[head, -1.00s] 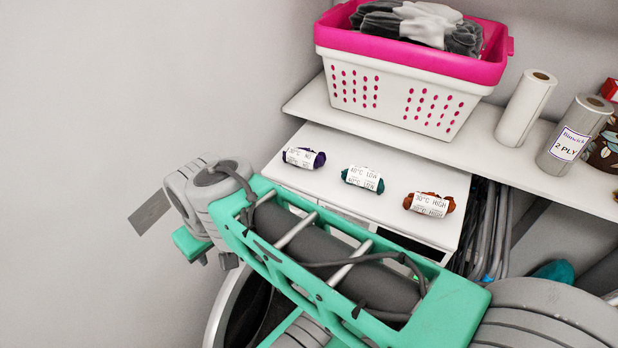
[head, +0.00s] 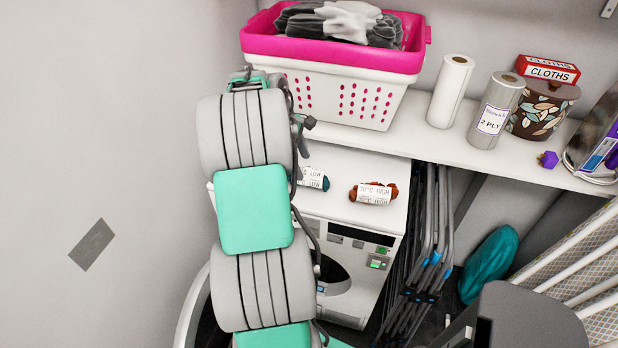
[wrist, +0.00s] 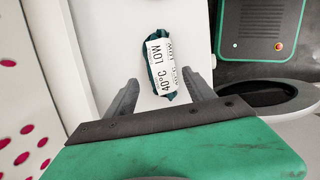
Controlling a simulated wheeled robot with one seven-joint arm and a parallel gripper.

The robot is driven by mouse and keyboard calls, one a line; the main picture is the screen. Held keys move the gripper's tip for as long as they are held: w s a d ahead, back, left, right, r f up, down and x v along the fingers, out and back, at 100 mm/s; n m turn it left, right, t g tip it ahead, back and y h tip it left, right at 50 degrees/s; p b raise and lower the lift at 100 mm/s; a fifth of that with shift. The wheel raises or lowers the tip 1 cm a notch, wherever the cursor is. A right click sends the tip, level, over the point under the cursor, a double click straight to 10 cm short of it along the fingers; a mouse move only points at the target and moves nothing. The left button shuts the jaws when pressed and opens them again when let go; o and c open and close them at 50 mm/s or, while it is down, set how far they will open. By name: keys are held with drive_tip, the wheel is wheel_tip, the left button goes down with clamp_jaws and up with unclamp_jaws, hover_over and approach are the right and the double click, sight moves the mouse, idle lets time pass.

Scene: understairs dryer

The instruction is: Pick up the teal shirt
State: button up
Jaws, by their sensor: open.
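The teal shirt is a small rolled bundle with a white paper band reading "40°C LOW". It lies on the white dryer top. In the head view only its right end (head: 326,183) shows, with the rest behind my arm. In the wrist view the teal shirt (wrist: 153,76) lies ahead of my gripper (wrist: 162,88), roughly between the fingertips. The fingers are open and apart on either side of it. I cannot tell the height gap between fingers and shirt. My gripper is hidden in the head view.
A rust bundle (head: 366,191) lies to the right on the dryer top (head: 345,212). A pink-rimmed white basket (head: 333,95) stands on the shelf behind, close to my arm. Paper rolls (head: 450,92) stand right of it. Folded grey racks (head: 425,235) lean beside the dryer.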

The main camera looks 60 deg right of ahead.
sight(305, 171)
drive_tip(key=x, duration=0.6)
drive_tip(key=shift+s+r, duration=0.1)
drive_tip(key=shift+s, duration=0.05)
drive_tip(key=c, duration=1.2)
